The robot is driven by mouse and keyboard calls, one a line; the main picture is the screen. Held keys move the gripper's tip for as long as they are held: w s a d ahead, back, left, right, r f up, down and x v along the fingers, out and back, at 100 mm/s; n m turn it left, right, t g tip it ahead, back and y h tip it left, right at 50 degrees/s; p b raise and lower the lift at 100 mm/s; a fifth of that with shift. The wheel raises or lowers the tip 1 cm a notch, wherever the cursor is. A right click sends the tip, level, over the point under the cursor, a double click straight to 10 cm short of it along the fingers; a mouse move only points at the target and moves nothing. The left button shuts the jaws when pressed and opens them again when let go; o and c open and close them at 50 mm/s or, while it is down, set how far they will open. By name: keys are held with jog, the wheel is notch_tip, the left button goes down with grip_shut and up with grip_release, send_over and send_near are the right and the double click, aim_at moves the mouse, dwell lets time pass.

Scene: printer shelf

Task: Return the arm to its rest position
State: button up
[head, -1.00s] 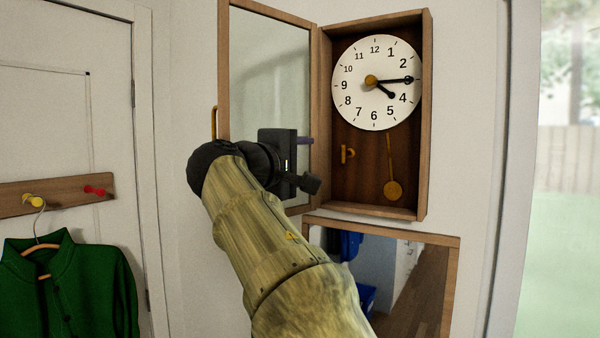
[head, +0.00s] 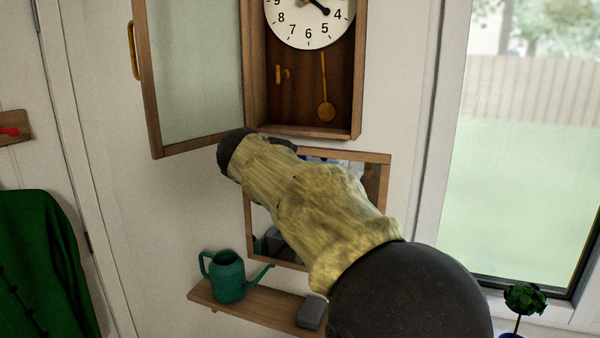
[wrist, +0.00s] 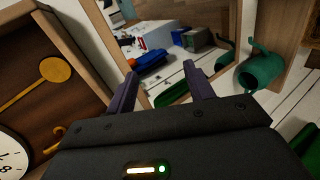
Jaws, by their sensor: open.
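My arm (head: 290,190) reaches up and left from the lower right of the head view, across the mirror below the clock. Its dark wrist end (head: 233,152) is at the lower edge of the open glass door (head: 195,75). My gripper is hidden behind the arm there. In the wrist view my gripper (wrist: 160,76) shows two purple fingers spread apart with nothing between them. They point toward the framed mirror (wrist: 172,92) and appear apart from it. The wall clock's case (head: 355,90) stands open just above the arm, with its pendulum (head: 325,112) in view.
A shelf (head: 258,305) below the mirror (head: 384,175) holds a green watering can (head: 228,277) and a small grey block (head: 311,312). A green jacket (head: 40,265) hangs at left. A window (head: 520,150) and a potted plant (head: 525,297) are at right.

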jog(key=s+d+f+m+g+y, duration=0.1)
jog(key=s+d+f+m+g, duration=0.25)
jog(key=f, duration=0.65)
jog(key=s+d+f+m+g+y, duration=0.15)
jog(key=s+d+f, duration=0.25)
jog(key=d+f, duration=0.4)
jog(key=s+d+f+m+g, duration=0.2)
jog(key=s+d+f+m, duration=0.1)
jog(key=s+f, duration=0.5)
jog(key=s+d+f+m+g+y, duration=0.1)
jog(key=s+d+f+m+g, duration=0.1)
jog(key=s+f+m, duration=0.3)
jog(key=s+d+f, duration=0.1)
jog(key=s+f, duration=0.2)
jog(key=s, duration=0.3)
jog(key=shift+d+f, duration=0.2)
jog(key=shift+d, duration=0.15)
jog(key=shift+s+y, duration=0.1)
jog(key=shift+y, duration=0.15)
